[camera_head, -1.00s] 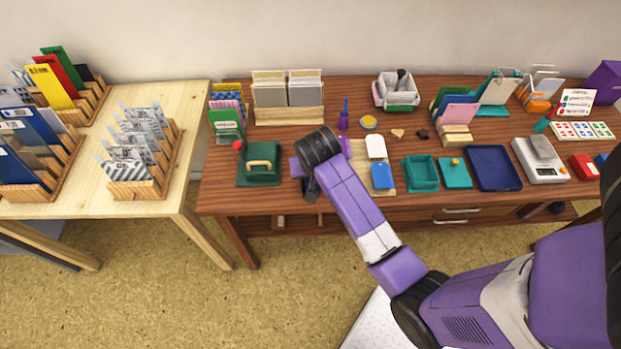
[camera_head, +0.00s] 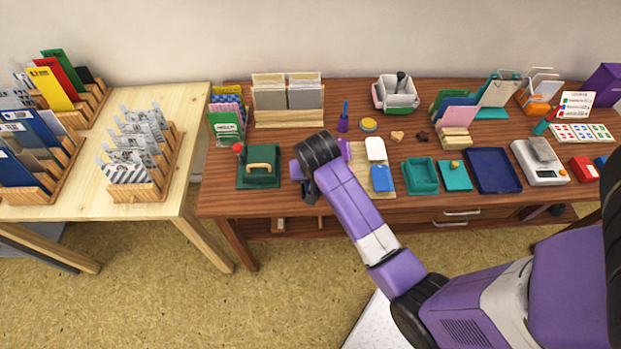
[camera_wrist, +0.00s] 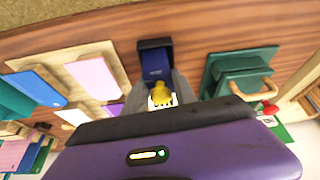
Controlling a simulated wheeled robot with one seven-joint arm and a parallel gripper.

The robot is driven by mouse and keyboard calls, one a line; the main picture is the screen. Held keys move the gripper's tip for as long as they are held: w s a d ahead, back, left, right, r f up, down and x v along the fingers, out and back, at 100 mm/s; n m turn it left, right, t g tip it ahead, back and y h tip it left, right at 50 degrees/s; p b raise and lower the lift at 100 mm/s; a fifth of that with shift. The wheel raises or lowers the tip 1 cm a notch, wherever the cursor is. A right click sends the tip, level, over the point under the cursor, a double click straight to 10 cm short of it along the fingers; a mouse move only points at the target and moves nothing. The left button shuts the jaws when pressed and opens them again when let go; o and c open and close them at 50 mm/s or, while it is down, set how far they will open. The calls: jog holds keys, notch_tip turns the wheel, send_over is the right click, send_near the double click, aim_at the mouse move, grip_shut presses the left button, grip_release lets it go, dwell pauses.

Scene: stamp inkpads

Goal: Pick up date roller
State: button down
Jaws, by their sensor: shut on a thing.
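In the wrist view, my gripper (camera_wrist: 160,92) has its two grey fingers close around a small piece with a yellow top and a white, dark-marked part, which I take to be the date roller (camera_wrist: 161,97). A dark blue box-like piece (camera_wrist: 155,62) shows just beyond the fingertips; I cannot tell whether it is part of the roller. In the head view, my dark wrist (camera_head: 319,150) is over the brown table, between the green stamp pad and the pale board. It hides the fingers and the roller there.
The green pad with a wooden handle (camera_head: 261,168) and a red-knobbed item (camera_head: 239,149) stand left of my wrist. The pale board (camera_head: 386,191) with white and blue pieces lies on its right. Teal trays (camera_head: 421,189) stand farther right. Card holders line the back.

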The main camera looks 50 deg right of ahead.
notch_tip(320, 180, up, 20)
jog(key=p, duration=0.1)
dwell(0.5)
